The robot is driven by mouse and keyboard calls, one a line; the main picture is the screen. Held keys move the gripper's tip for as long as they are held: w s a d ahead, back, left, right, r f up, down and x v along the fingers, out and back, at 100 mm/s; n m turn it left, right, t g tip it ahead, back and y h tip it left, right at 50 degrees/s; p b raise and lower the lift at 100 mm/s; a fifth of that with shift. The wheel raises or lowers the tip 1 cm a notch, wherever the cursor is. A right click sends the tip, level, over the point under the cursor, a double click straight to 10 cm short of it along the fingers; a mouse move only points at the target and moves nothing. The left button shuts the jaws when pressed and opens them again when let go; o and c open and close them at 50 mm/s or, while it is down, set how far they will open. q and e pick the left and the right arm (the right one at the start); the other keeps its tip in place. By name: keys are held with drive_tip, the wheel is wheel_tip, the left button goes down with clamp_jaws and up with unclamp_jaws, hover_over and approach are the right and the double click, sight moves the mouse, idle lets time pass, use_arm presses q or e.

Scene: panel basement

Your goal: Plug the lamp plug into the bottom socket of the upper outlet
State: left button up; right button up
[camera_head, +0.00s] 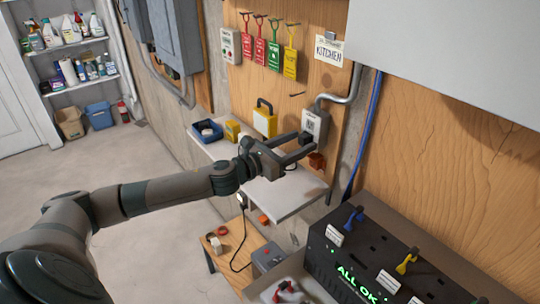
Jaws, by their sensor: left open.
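The grey upper outlet (315,123) is mounted on the wooden wall panel, with a conduit running into its top. A small black block (306,139), which looks like the lamp plug, is at the outlet's lower part. I cannot tell whether it is fully seated. My left gripper (304,142) reaches in from the left with its fingers open, one on each side of the black block. No clear grip on it shows. A yellow lamp (265,121) with a black handle stands on the white shelf left of the outlet. My right gripper is not in view.
The white shelf (285,192) runs below the outlet, with a blue tray (207,131) at its far end. A black cord (239,259) hangs below it. A black "ALL OK" unit (345,262) stands front right. A large pale cabinet (440,50) overhangs the upper right.

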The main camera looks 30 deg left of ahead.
use_arm(q)
drive_tip(key=b+v, duration=0.6)
drive_tip(key=v, duration=1)
drive_tip(key=shift+s, duration=0.3)
idle(0.6)
drive_tip(key=shift+s+a, duration=0.15)
drive_tip(key=shift+a, duration=0.05)
idle(0.6)
drive_tip(key=shift+f, duration=0.1)
